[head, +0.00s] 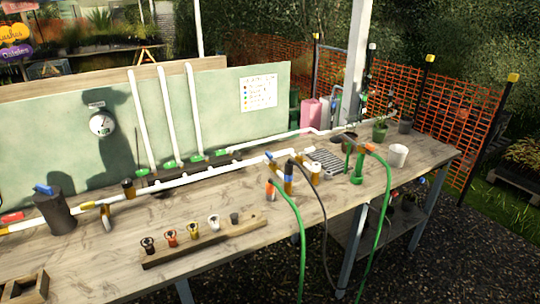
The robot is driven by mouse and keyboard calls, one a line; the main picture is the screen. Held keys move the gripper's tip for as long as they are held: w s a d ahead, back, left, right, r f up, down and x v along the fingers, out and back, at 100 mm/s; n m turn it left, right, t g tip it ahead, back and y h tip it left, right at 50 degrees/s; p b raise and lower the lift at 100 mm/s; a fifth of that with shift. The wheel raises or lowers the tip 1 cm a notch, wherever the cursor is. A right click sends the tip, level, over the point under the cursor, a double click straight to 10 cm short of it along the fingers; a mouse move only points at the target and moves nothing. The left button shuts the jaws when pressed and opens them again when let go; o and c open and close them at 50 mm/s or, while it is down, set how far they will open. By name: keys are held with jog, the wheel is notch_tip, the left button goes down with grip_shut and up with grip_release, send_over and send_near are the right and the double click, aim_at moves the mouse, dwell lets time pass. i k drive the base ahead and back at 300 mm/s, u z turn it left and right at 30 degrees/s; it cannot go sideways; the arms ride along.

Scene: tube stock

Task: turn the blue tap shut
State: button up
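Several blue parts show, and I cannot tell for sure which is the blue tap. A small blue handle (269,156) sits on the white pipe (200,181) near the middle of the workbench. A blue lever (44,189) sits on top of a dark grey cylinder (56,215) at the left end. The handles are too small to tell whether any tap is open or shut. My gripper is not in view.
The wooden workbench (340,208) carries a rack of coloured fittings (205,242) at the front. Green hoses (301,240) hang over the front edge. A gauge (101,123) is on the green back panel. A white cup (398,156) stands right.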

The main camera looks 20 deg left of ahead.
aim_at(268, 154)
jog(key=u, duration=4.65)
jog(key=i, duration=0.1)
jog(key=z, duration=3.25)
jog(key=k, duration=0.95)
jog(key=z, duration=0.4)
jog(key=i, duration=0.95)
jog(key=u, duration=0.05)
